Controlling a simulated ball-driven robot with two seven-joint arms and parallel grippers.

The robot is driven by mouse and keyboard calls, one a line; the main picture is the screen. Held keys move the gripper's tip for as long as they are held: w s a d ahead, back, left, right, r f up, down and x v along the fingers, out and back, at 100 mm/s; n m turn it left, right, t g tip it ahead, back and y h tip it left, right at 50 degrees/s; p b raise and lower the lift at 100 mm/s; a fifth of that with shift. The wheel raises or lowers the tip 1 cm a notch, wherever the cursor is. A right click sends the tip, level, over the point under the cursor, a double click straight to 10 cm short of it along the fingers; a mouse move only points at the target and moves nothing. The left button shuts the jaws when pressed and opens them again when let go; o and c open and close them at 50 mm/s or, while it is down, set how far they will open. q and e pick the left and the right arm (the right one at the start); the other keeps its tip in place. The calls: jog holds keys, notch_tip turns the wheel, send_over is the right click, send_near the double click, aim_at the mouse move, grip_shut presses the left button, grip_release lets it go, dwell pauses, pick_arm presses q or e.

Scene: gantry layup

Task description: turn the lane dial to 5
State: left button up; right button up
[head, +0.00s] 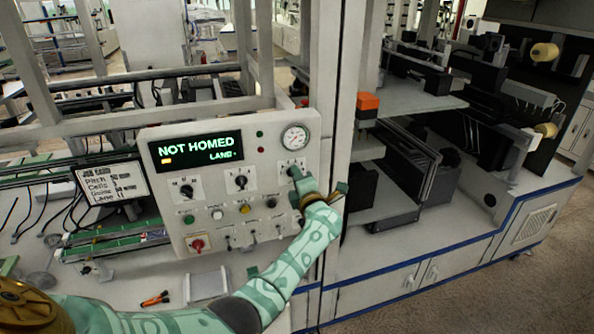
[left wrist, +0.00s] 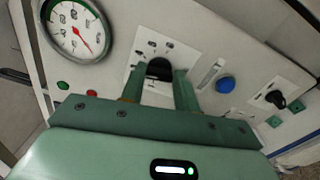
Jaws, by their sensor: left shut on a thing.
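A grey control panel (head: 165,225) stands upright on the bench. The lane dial is a black knob on a white plate (head: 283,166), at the right end of the upper dial row under the round gauge (head: 295,137). My left gripper (head: 294,174) is at this knob and covers most of it in the head view. In the left wrist view the gripper (left wrist: 159,88) has one finger on each side of the black knob (left wrist: 159,68) and is shut on it. The pointer's setting is too small to read. My right gripper is out of view.
The panel's display (head: 195,149) reads "NOT HOMED" and "LANE -". More dials, buttons and a red knob (head: 198,244) crowd the panel. A blue button (left wrist: 225,84) sits close to the fingers. A grey post (head: 345,120) stands right of the panel. A small sign (head: 113,182) stands left.

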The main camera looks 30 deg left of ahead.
pick_arm(q)
jog(key=shift+f+m+p, duration=0.15)
jog(key=shift+m+p, duration=1.45)
jog(key=shift+m, duration=1.5)
jog(key=shift+f+m+p, duration=0.15)
jog(key=shift+m+p, duration=1.45)
jog(key=shift+m, duration=1.5)
jog(key=shift+s, duration=0.1)
jog(key=o, duration=1)
jog(key=shift+d, duration=0.1)
